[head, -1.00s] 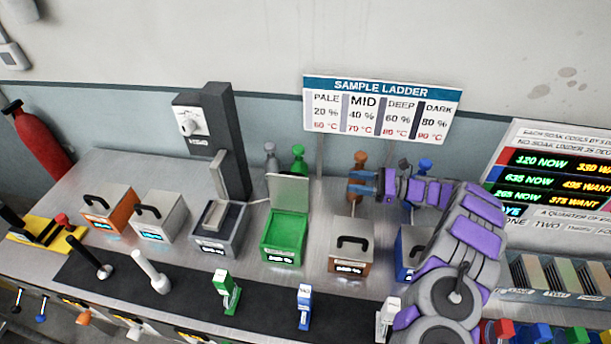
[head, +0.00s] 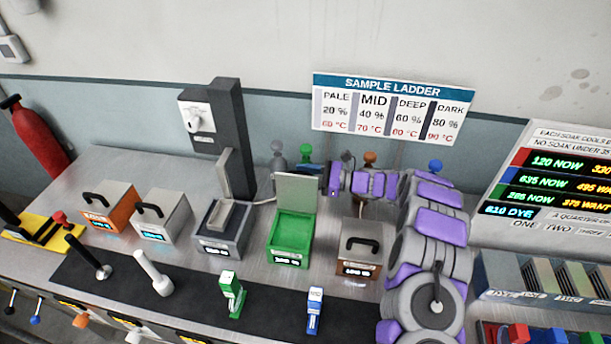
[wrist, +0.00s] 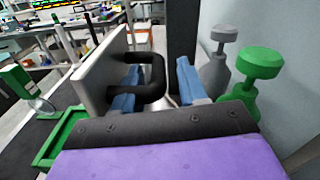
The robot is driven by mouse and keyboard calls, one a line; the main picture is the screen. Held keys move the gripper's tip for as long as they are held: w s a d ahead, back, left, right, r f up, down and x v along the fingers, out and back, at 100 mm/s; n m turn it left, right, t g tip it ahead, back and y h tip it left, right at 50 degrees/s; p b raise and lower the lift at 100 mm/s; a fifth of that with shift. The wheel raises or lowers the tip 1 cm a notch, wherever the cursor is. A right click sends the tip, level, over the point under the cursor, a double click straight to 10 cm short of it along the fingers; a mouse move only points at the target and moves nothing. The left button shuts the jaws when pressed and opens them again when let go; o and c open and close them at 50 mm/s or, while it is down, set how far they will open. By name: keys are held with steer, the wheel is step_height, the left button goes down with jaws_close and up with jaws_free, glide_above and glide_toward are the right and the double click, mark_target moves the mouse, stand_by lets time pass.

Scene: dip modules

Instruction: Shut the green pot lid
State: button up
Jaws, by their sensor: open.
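The green pot (head: 290,240) stands on the bench in the head view with its lid (head: 297,187) raised upright at the back. The lid shows its pale inner face there. In the wrist view the lid (wrist: 102,70) is a grey panel seen from behind, with a black handle (wrist: 157,72) sticking out. A strip of the green pot's rim (wrist: 58,140) shows below it. My gripper (head: 318,168) is behind the lid's right edge. In the wrist view my gripper (wrist: 158,86) is open, its blue fingers on either side of the handle. Contact cannot be told.
A green bottle (wrist: 245,85) and a grey bottle (wrist: 215,70) stand close beside my gripper. A dark column (head: 232,140) rises left of the pot. A brown pot (head: 358,250) with its lid down stands to the right. A small green carton (head: 232,293) stands in front.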

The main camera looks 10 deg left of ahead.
steer(key=shift+a, duration=0.2)
steer(key=shift+d, duration=0.45)
steer(key=shift+d+r, duration=0.2)
steer(key=shift+d, duration=0.4)
steer(key=shift+c, duration=1.4)
steer(key=c, duration=0.3)
steer(key=shift+a+f, duration=0.1)
steer(key=shift+a, duration=0.35)
jaws_close()
steer(key=shift+s, duration=0.1)
